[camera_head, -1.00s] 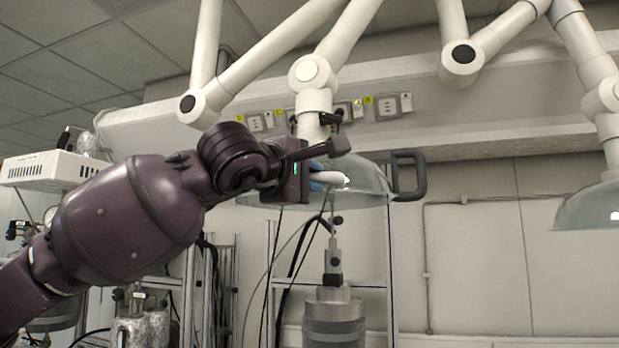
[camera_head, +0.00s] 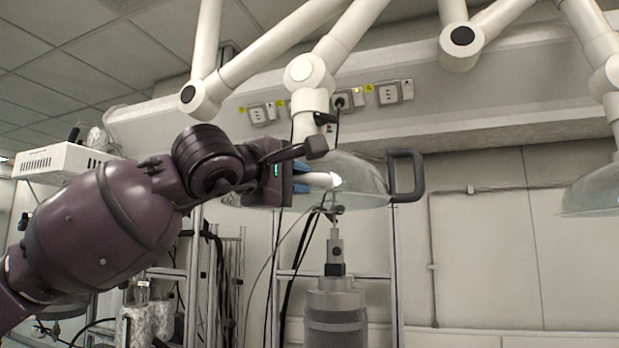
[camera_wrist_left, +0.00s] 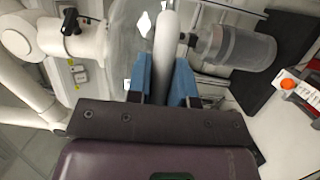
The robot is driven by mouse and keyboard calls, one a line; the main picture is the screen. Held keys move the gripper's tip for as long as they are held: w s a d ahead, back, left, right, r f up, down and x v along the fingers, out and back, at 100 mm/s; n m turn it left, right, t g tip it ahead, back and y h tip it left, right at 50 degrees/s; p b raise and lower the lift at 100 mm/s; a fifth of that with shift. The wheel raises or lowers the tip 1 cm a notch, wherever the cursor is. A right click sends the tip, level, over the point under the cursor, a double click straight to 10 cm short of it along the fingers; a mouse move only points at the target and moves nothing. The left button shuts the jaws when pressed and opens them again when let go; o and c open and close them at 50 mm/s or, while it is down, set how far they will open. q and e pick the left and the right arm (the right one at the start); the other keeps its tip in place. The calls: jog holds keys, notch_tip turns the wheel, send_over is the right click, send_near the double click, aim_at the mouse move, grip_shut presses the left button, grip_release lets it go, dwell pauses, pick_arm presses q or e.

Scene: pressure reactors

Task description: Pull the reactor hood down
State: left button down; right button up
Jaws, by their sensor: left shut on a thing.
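The reactor hood (camera_head: 358,182) is a clear dome under a white jointed extraction arm (camera_head: 308,98). It hangs above the grey cylindrical reactor (camera_head: 335,305), around the top of its thin upper rod. A dark loop handle (camera_head: 418,176) sticks out on the hood's right side. My left gripper (camera_head: 312,180) comes in from the left and is shut on the hood's other, pale handle. In the left wrist view, its blue fingers (camera_wrist_left: 163,80) clasp this grey bar (camera_wrist_left: 166,45) from both sides. My right gripper is not in view.
Another clear hood (camera_head: 592,190) hangs at the right edge. Wall sockets (camera_head: 392,93) sit on the rail behind. A metal frame (camera_head: 393,265) and cables stand behind the reactor. A white box (camera_head: 62,162) is at left.

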pick_arm(q)
notch_tip(320, 180, down, 9)
jog(key=b, duration=0.4)
jog(key=shift+r, duration=0.2)
jog(key=c, duration=1.1)
grip_release()
jog(key=shift+d, duration=0.1)
jog(key=shift+o, duration=0.4)
jog(key=shift+w, duration=0.1)
jog(key=v, duration=1)
jog(key=shift+s+a, duration=0.25)
jog(key=shift+s, duration=0.05)
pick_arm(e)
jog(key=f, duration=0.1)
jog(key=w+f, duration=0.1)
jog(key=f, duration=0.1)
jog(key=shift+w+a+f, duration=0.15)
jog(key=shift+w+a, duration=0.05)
